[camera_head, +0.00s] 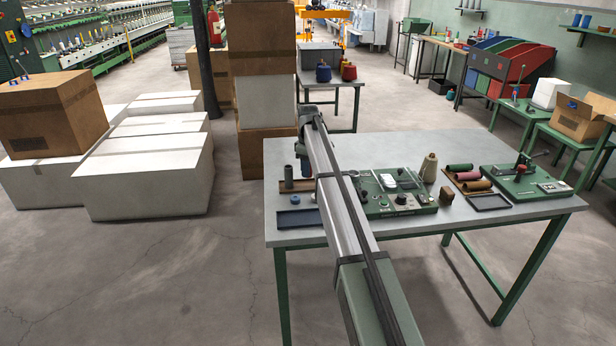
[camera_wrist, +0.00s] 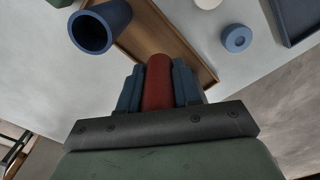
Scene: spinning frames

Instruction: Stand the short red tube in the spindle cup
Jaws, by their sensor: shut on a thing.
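My gripper (camera_wrist: 158,82) is shut on the short red tube (camera_wrist: 158,78) in the wrist view. The tube sits between the two blue fingers, over or near the edge of a brown tray (camera_wrist: 196,61). A round blue piece with a small central hole (camera_wrist: 237,38) lies on the table to the upper right, apart from the tube. It shows small in the head view (camera_head: 295,199); whether it is the spindle cup I cannot tell. In the head view my arm hides the held tube and the fingertips.
A dark blue tray (camera_head: 298,218) lies at the table's front left. A green panel (camera_head: 400,207), a thread cone (camera_head: 429,168) and a tray of coloured tubes (camera_head: 478,185) are farther right.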

